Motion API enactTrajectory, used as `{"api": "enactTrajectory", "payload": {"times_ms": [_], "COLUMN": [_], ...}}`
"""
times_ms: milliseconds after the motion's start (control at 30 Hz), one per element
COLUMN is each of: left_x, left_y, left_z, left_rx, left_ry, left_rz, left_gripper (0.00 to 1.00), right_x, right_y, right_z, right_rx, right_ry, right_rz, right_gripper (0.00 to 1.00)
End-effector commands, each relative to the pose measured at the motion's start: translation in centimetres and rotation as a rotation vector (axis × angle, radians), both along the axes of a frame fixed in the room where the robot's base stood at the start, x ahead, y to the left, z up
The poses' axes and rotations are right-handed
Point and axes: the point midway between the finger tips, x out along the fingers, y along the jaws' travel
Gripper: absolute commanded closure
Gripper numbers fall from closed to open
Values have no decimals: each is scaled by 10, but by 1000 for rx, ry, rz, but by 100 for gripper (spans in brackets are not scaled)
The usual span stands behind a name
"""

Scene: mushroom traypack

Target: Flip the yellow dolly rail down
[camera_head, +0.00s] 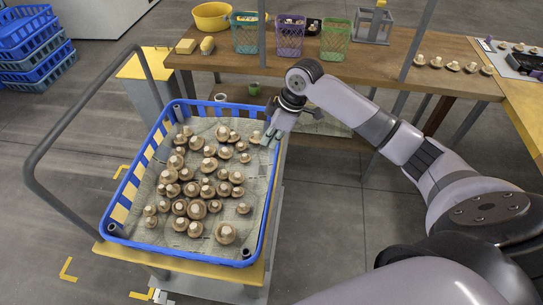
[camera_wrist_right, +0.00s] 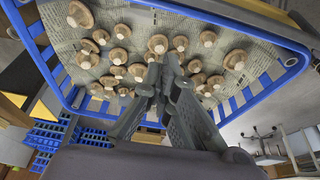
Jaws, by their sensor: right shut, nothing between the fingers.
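The yellow dolly (camera_head: 185,262) stands in front of me and carries a blue crate (camera_head: 262,215). A grey tubular rail (camera_head: 75,116) stands raised along the dolly's left side; I see no separate yellow rail. The crate is lined with paper and holds several brown mushrooms (camera_head: 200,185). My right gripper (camera_head: 268,139) is over the crate's far right corner, far from the grey rail. It is shut and empty. In the right wrist view its fingers (camera_wrist_right: 165,70) come together in front of the mushrooms and crate. My left gripper is out of view.
A wooden table (camera_head: 345,66) stands behind, with a yellow bowl (camera_head: 211,16), green and purple baskets (camera_head: 289,36) and loose mushrooms. Stacked blue crates (camera_head: 35,48) stand at the far left.

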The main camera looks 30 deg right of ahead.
Motion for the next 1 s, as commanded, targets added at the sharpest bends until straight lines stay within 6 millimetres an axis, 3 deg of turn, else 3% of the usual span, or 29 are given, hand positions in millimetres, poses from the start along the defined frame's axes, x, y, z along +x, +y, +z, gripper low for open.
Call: {"api": "enactTrajectory", "payload": {"times_ms": [167, 500, 633, 733, 1000], "left_x": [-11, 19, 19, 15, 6], "left_y": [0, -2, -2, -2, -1], "left_z": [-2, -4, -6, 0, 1], "left_rx": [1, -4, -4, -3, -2], "left_ry": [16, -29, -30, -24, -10], "left_rz": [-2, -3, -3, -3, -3], "left_gripper": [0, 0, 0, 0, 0], "right_x": [2, 15, 21, 8, -4], "right_y": [3, 21, 28, 10, -5], "right_z": [-11, -75, -99, -94, -95], "right_rx": [2, 2, 2, -4, -1], "right_ry": [2, 4, 3, 1, -1], "right_rz": [-1, -1, -1, -2, 0], "right_gripper": [100, 100, 100, 100, 100]}}
